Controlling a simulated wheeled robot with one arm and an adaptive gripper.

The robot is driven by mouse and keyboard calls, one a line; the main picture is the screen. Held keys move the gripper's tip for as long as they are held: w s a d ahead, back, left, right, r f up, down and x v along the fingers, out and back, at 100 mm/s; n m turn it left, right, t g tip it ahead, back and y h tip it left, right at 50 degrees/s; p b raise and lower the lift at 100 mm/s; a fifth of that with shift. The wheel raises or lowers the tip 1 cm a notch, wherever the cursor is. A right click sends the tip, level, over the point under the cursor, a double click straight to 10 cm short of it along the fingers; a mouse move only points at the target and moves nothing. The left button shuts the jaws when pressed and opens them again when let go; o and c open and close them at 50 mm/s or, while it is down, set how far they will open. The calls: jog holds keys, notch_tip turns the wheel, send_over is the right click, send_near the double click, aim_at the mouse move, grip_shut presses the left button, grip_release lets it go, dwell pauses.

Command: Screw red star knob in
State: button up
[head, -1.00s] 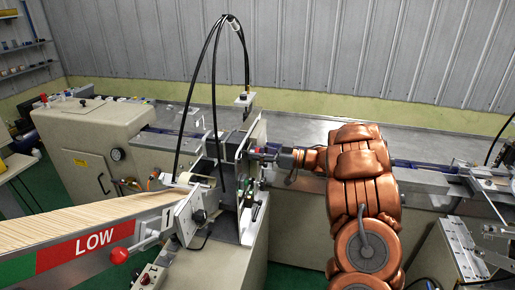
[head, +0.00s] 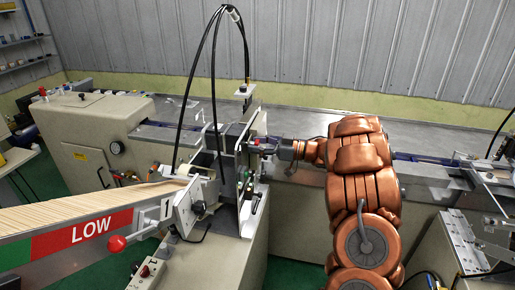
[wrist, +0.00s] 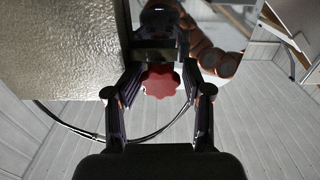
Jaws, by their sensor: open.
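The red star knob (wrist: 160,82) shows in the wrist view between the two fingers of my gripper (wrist: 160,72). The fingers stand apart on either side of it, with gaps visible beside its lobes. In the head view my gripper (head: 264,148) reaches leftward to the upright metal plate (head: 246,190) of the wrapper machine. The star knob is too small to make out clearly there. How far the knob is screwed in cannot be told.
A red ball handle (head: 118,243) sits by the stick hopper (head: 75,228) marked LOW. Black cables (head: 180,115) arch above the machine. A long metal table (head: 350,130) runs behind my arm. More machine brackets (head: 465,235) stand at the right.

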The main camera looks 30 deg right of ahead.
jog(key=shift+f+n+b, duration=0.2)
jog(key=shift+n+b, duration=0.8)
jog(key=shift+b, duration=0.9)
jog(key=shift+f+n+b, duration=0.15)
jog(key=shift+n+b, duration=0.85)
jog(key=shift+b, duration=0.85)
jog(key=n+b, duration=0.3)
jog(key=b, duration=0.3)
jog(key=n+b, duration=0.4)
jog(key=b, duration=0.4)
jog(key=n+b, duration=0.3)
jog(key=b, duration=0.3)
jog(key=shift+n, duration=0.4)
jog(key=n+b, duration=0.3)
jog(key=b, duration=0.2)
jog(key=shift+b, duration=0.35)
jog(key=n+b, duration=0.3)
jog(key=b, duration=0.1)
jog(key=shift+n+b, duration=0.3)
jog(key=shift+n, duration=0.1)
jog(key=n+b, duration=0.2)
jog(key=n, duration=0.2)
jog(key=shift+r+b, duration=0.25)
jog(key=shift+b, duration=0.15)
jog(key=shift+r+n, duration=0.15)
jog(key=shift+n, duration=0.55)
